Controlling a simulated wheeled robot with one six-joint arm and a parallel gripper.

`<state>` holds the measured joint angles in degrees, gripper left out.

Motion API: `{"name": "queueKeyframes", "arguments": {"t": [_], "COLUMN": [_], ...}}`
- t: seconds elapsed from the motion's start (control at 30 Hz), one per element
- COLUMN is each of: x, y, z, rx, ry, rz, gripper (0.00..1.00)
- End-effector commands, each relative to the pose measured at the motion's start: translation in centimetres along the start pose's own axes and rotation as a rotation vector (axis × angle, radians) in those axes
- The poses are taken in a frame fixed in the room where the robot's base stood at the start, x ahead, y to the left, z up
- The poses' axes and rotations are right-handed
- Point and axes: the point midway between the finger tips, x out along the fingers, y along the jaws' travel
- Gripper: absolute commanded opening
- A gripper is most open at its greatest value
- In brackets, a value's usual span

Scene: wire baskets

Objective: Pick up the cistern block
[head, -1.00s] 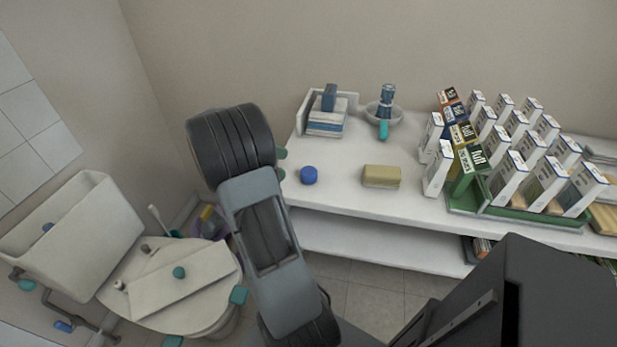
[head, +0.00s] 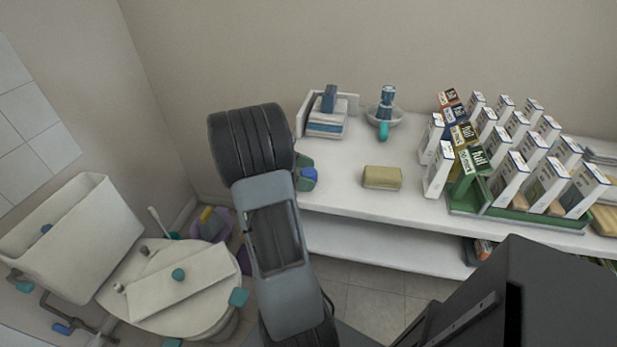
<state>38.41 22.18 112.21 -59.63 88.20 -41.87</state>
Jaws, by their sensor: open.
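The small blue block (head: 311,173), the likeliest cistern block, sits on the white shelf top (head: 345,190) near its left front. My gripper (head: 306,171) is at that block, seen past my dark wrist. Its green fingertips show, one behind the block and one in front of it. The jaws are open. Part of the block is hidden by the fingers and arm. I cannot tell whether the fingers touch it.
A tan sponge (head: 382,177) lies to the right. Behind stand a bowl (head: 398,114) with a blue bottle and a stack of books or boxes (head: 326,125). A green rack (head: 520,215) of cartons fills the right. A toilet (head: 180,290) stands lower left.

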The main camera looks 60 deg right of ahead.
Motion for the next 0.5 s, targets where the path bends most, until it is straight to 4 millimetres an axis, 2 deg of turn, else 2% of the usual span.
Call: {"name": "queueKeyframes", "arguments": {"t": [0.1,0.5], "x": [-0.03,-0.05], "y": [0.00,-0.01], "z": [0.01,0.00], "rx": [0.000,0.000], "ry": [0.000,0.000], "rz": [0.000,0.000], "gripper": [0.79,0.41]}}
